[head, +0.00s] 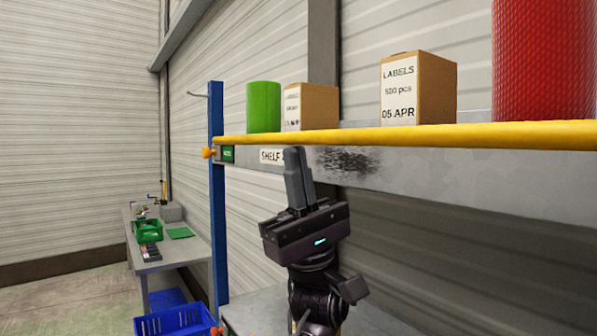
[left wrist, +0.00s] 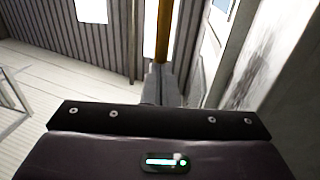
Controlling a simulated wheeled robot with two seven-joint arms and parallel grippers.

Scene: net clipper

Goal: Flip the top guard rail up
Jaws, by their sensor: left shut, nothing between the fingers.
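The yellow guard rail (head: 430,137) runs along the front edge of the upper shelf in the head view. Its left end is by the blue post. My left gripper (head: 294,150) points upward in front of the shelf's grey face, with its fingers shut and empty. Its fingertips are at the rail's lower edge; I cannot tell whether they touch it. In the left wrist view the rail (left wrist: 163,32) runs away just beyond the shut fingers (left wrist: 160,75). My right gripper is not in view.
A green cylinder (head: 263,107), two label boxes (head: 437,88) and a large red roll (head: 545,60) stand on the shelf behind the rail. A blue post (head: 217,190) carries the shelf's left end. A blue crate (head: 176,321) is low at left. Floor beyond is free.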

